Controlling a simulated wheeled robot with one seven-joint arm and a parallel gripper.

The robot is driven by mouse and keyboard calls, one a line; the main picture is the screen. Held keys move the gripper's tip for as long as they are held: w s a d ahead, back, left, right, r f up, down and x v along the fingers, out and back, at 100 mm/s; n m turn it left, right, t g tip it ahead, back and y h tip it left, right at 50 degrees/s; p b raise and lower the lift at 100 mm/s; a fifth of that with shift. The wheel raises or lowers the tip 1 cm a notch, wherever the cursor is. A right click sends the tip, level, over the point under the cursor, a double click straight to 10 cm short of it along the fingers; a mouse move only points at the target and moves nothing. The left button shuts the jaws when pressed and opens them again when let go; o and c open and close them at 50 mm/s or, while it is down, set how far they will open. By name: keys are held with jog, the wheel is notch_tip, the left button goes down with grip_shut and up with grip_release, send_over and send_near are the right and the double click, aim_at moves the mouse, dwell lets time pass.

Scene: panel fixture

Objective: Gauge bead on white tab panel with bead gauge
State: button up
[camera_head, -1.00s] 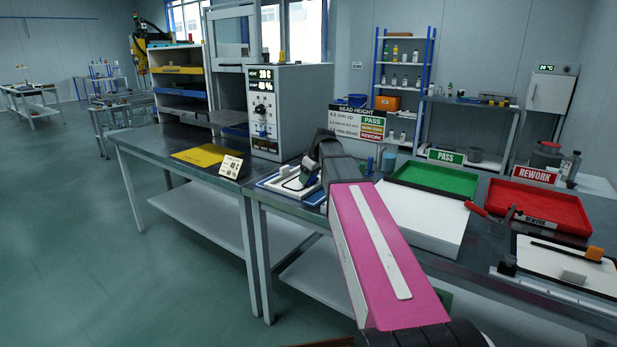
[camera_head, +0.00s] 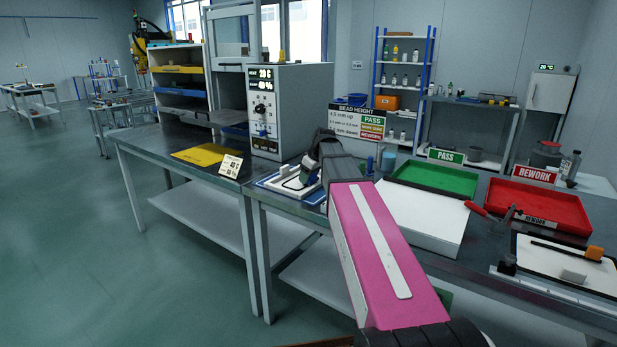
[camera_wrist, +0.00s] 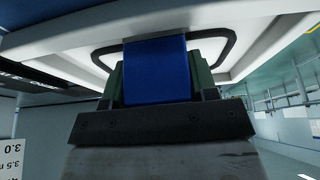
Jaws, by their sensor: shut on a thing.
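My gripper (camera_wrist: 158,84) is shut on a blue block, which I take to be the bead gauge (camera_wrist: 155,68), between its greenish fingers. A white panel (camera_wrist: 75,38) with a black rounded bead loop (camera_wrist: 222,33) fills the top of the wrist view. The blue block overlaps the near run of the bead; I cannot tell whether they touch. In the head view my gripper (camera_head: 309,172) is low at the white panel (camera_head: 287,183) on the blue-edged fixture at the table's front. The arm and gripper hide much of the panel and the gauge there.
A bead-height sign (camera_head: 357,120) stands behind the arm. A green PASS tray (camera_head: 433,190) and red REWORK tray (camera_head: 540,211) are at right, with a white board (camera_head: 425,222) before them. A grey instrument box (camera_head: 300,105) and yellow sheet (camera_head: 202,155) are at left.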

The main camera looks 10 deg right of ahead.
jog(key=shift+r, duration=3.95)
